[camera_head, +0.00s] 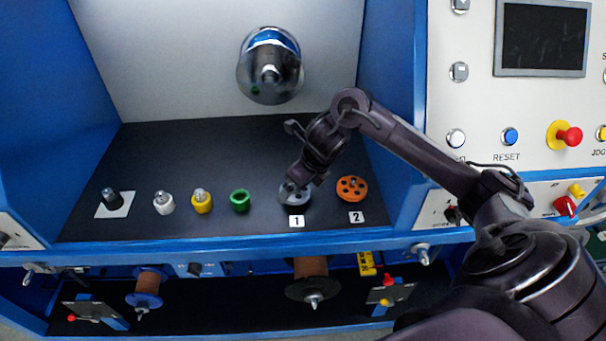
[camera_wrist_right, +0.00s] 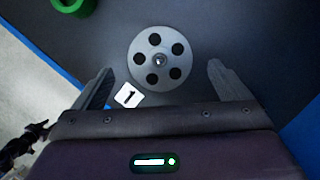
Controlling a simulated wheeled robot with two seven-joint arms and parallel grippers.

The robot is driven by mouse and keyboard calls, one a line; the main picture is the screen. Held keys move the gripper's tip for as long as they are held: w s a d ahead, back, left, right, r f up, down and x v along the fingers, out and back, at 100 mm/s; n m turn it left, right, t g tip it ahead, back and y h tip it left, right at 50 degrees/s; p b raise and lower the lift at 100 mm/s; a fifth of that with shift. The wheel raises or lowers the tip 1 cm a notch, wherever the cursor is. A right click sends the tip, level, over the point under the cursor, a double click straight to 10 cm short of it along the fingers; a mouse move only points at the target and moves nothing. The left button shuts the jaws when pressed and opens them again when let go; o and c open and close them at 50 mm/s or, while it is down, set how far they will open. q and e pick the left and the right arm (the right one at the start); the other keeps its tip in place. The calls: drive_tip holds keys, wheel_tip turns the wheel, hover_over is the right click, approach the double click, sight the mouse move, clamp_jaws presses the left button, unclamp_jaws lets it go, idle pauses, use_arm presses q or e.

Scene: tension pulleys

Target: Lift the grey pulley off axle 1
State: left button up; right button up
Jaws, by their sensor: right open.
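The grey pulley (camera_wrist_right: 145,73) is a round disc with several dark holes and a small shiny axle tip at its centre. It sits at the label 1 (camera_head: 297,221), which also shows in the right wrist view (camera_wrist_right: 128,95). In the head view the grey pulley (camera_head: 290,198) is partly hidden by my right arm. My right gripper (camera_wrist_right: 160,80) is open, with one finger on each side of the pulley and visible gaps to it. I cannot tell its height over the pulley. My left gripper is not in view.
An orange pulley (camera_head: 352,188) sits to the right by label 2 (camera_head: 356,217). A green ring (camera_head: 240,200), a yellow piece (camera_head: 202,201), a white piece (camera_head: 164,203) and a black piece (camera_head: 111,197) stand to the left. Blue walls flank the dark shelf, which is clear behind them.

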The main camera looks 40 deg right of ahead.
drive_tip(key=x, duration=0.2)
drive_tip(key=shift+w+f, duration=0.35)
drive_tip(key=shift+f, duration=0.25)
drive_tip(key=c, duration=1.2)
use_arm(q)
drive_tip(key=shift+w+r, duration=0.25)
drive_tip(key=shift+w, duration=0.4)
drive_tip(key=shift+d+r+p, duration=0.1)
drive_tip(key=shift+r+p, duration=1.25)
drive_tip(key=shift+p, duration=0.15)
use_arm(e)
drive_tip(key=shift+r, duration=1.9)
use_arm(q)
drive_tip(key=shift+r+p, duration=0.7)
use_arm(e)
drive_tip(key=shift+r, duration=1)
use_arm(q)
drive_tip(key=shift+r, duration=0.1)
use_arm(e)
drive_tip(key=shift+r, duration=0.1)
use_arm(q)
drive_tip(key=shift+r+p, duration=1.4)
drive_tip(key=shift+p, duration=0.1)
use_arm(e)
drive_tip(key=shift+r, duration=1.9)
